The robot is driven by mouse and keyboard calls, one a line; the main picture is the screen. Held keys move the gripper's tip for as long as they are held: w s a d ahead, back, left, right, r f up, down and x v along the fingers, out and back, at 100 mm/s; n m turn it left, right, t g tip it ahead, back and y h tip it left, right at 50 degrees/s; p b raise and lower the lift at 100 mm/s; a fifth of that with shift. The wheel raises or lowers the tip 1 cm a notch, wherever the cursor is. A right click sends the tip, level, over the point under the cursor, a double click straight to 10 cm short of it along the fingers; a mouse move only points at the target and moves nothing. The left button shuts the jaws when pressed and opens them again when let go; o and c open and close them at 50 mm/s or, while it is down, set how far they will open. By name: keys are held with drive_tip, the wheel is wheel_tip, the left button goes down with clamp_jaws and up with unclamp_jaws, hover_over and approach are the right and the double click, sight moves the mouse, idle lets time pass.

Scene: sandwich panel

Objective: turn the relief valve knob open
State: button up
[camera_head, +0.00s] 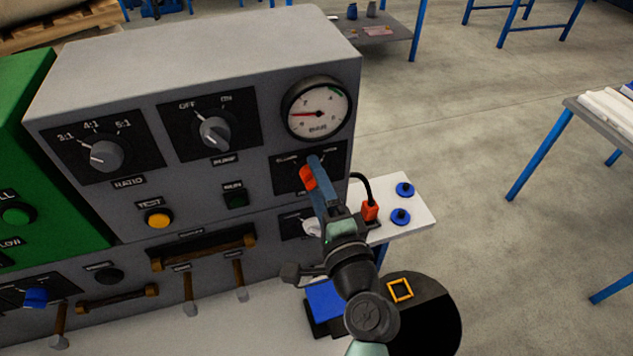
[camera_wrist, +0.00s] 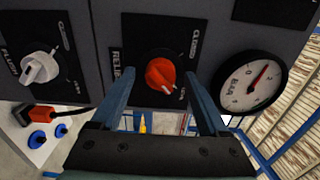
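The relief valve knob (camera_wrist: 160,74) is round and orange-red, on a black plate labelled RELIEF with CLOSED and OPEN marks. In the wrist view its white mark lies at the lower right edge, near the smaller label that seems to read OPEN. My gripper (camera_wrist: 161,78) is open, one blue finger on each side of the knob, with gaps that suggest no contact. In the head view my gripper (camera_head: 315,166) is at the relief plate, and the knob (camera_head: 306,178) shows partly behind a finger.
A pressure gauge (camera_head: 317,108) sits above the relief plate. The white FLUSH knob (camera_wrist: 40,68) is below it on the panel. A red plug with a black cable (camera_head: 370,210) and blue discs (camera_head: 401,216) lie right of the panel on a white shelf.

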drive_tip(key=b+v, duration=0.3)
drive_tip(key=v, duration=1)
drive_tip(key=shift+b, duration=0.4)
drive_tip(key=shift+r, duration=0.1)
